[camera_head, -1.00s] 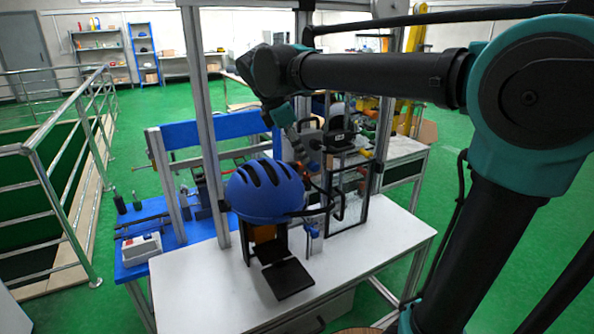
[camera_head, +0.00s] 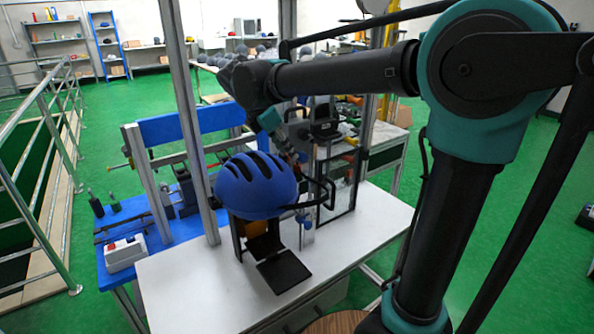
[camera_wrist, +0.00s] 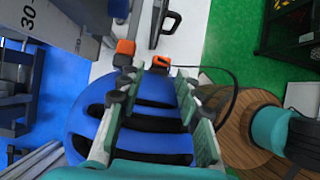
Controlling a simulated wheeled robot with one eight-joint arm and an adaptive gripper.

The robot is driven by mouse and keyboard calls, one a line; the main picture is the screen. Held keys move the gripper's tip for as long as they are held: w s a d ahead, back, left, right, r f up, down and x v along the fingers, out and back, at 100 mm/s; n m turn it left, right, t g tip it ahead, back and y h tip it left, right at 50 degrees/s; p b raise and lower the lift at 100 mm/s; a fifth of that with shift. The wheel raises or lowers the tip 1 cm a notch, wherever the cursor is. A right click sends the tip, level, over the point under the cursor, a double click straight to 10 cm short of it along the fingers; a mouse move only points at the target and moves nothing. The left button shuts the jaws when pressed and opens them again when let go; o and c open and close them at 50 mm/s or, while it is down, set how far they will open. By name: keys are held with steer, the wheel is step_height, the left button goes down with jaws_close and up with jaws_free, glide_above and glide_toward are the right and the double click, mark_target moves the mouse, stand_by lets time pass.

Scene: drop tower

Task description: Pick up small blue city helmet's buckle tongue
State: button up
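The blue helmet (camera_head: 252,182), with black vents, sits on a black and orange stand on the white table. In the wrist view the helmet (camera_wrist: 80,123) lies below and between my fingers. A thin dark strap or cable (camera_wrist: 222,76) curves out to its right; a buckle tongue cannot be made out with certainty. My gripper (camera_head: 287,150) is above and behind the helmet's right side. In the wrist view my gripper (camera_wrist: 156,80) has its two padded fingers spread apart, with nothing seen held between them.
Metal posts (camera_head: 187,120) frame the helmet. A black looped handle (camera_head: 326,192) and clear panel stand to its right. A black plate (camera_head: 284,271) lies in front on the white table (camera_head: 185,295). A round wooden top (camera_wrist: 255,125) shows at right in the wrist view.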

mark_target(297, 165)
steer(key=shift+x, duration=2.85)
steer(key=shift+s+d, duration=0.1)
steer(key=shift+s, duration=0.05)
steer(key=shift+c, duration=0.5)
steer(key=c, duration=0.5)
